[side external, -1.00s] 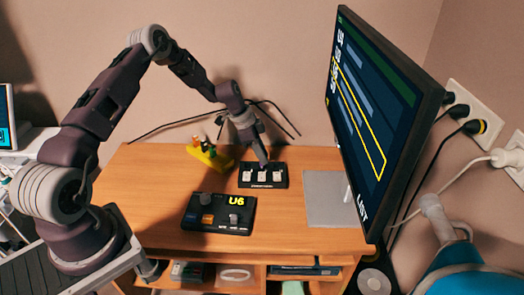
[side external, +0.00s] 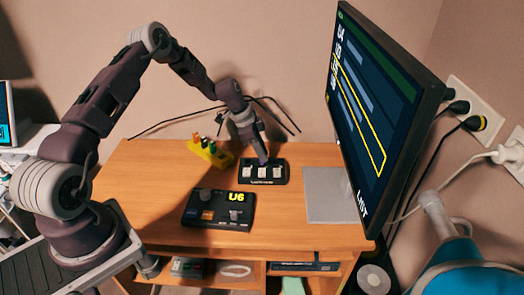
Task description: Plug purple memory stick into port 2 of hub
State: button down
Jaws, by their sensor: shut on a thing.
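The hub (side external: 263,181) is a small black box near the back of the wooden desk, with several white-marked ports in a row on its top. My gripper (side external: 262,157) points down at the hub's back edge, around the middle of the row. It is shut on the purple memory stick (side external: 263,161), of which only a small purple bit shows at the fingertips. I cannot tell whether the stick is inside a port or just above or behind it. The port numbers are too small to read.
A yellow holder (side external: 217,159) with several coloured sticks stands left of the hub. A black control box (side external: 219,222) showing "U6" lies in front. Cables run behind the desk.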

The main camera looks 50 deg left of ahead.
jog(key=shift+f, duration=0.15)
jog(key=c, duration=1.2)
grip_release()
jog(key=shift+o, duration=0.2)
jog(key=shift+o, duration=0.5)
jog(key=shift+r, duration=3.5)
